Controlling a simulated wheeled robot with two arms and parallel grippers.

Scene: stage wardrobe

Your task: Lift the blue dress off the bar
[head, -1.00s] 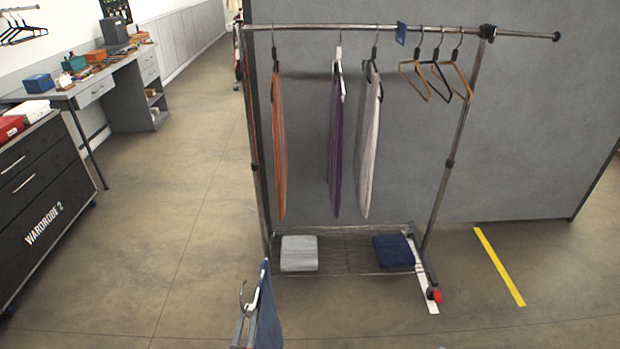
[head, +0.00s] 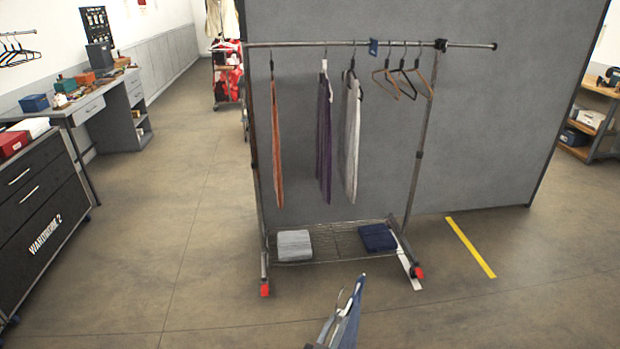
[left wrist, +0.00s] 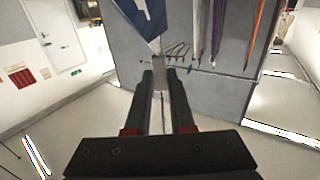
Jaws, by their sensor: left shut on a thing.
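The blue dress (head: 348,318) hangs on a hanger with a pale top and dark hook at the bottom of the head view. It is in front of the rack, clear of the bar (head: 300,44). My left gripper (head: 326,338) is shut on its hanger, mostly cut off by the lower edge. In the left wrist view the fingers (left wrist: 161,85) are close together, and the blue dress with a white strip (left wrist: 143,18) shows beyond them. Most of the dress is out of frame. My right gripper is not in view.
On the rack hang an orange garment (head: 277,145), a purple one (head: 324,140), a pale grey one (head: 350,140) and empty hangers (head: 402,80). Folded grey (head: 294,245) and navy (head: 378,237) cloths lie on its lower shelf. A dark drawer unit (head: 38,210) stands left. Floor between is open.

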